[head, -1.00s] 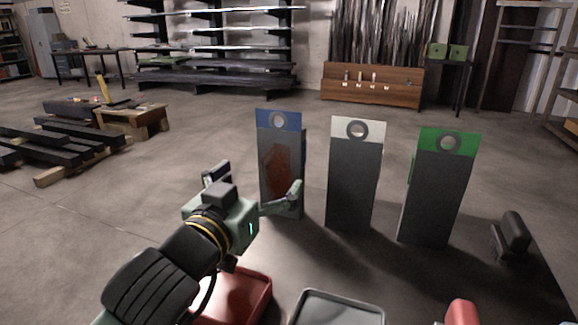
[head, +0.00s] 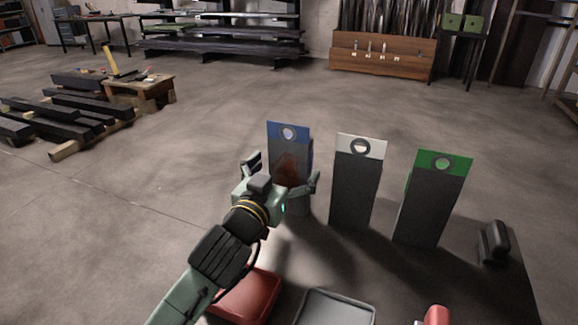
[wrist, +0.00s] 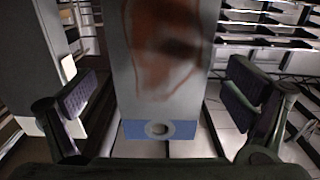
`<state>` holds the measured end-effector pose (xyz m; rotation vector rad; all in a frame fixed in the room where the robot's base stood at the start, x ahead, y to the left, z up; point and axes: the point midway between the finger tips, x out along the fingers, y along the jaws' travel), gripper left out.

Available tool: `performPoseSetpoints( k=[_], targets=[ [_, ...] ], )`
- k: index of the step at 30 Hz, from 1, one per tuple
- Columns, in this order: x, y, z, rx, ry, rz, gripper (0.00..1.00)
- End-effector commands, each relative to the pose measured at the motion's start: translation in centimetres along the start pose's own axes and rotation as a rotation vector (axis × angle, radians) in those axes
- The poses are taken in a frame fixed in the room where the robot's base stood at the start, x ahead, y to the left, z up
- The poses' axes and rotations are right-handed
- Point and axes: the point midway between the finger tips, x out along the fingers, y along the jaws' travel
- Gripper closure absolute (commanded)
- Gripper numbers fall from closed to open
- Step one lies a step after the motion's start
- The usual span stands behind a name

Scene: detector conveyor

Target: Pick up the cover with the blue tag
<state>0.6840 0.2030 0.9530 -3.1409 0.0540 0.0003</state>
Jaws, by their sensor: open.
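The cover with the blue tag (head: 276,145) is a tall grey panel standing upright, leftmost of three. Its blue tag (head: 303,132) has a round hole and is at the top. A rusty red-brown patch marks its face. In the wrist view the cover (wrist: 125,85) is upside down and fills the middle, with the blue tag (wrist: 185,131) low in the picture. My gripper (head: 283,168) is open in front of the cover. In the wrist view one finger lies on each side of the panel, with gaps between. My gripper hides the cover's lower part in the head view.
A white-tagged panel (head: 354,190) and a green-tagged panel (head: 432,205) stand to the right. A red tray (head: 250,297) and a grey tray (head: 335,312) are at the front. A black object (head: 495,243) lies at right. Open floor lies behind the panels.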

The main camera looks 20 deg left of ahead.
Motion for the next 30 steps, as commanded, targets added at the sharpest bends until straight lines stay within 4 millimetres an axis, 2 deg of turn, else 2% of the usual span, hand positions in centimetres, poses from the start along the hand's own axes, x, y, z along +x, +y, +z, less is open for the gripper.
performPoseSetpoints(
  k=[1,5,13,30],
  targets=[
    [0.8,0.1,-0.4,-0.001,-0.001,0.002,0.03],
    [2.0,0.0,-0.2,-0.001,-0.001,0.001,0.03],
    [2.2,0.0,0.0,0.0,0.001,0.0,0.04],
    [2.2,0.0,-0.1,0.0,0.001,0.0,0.42]
  ],
)
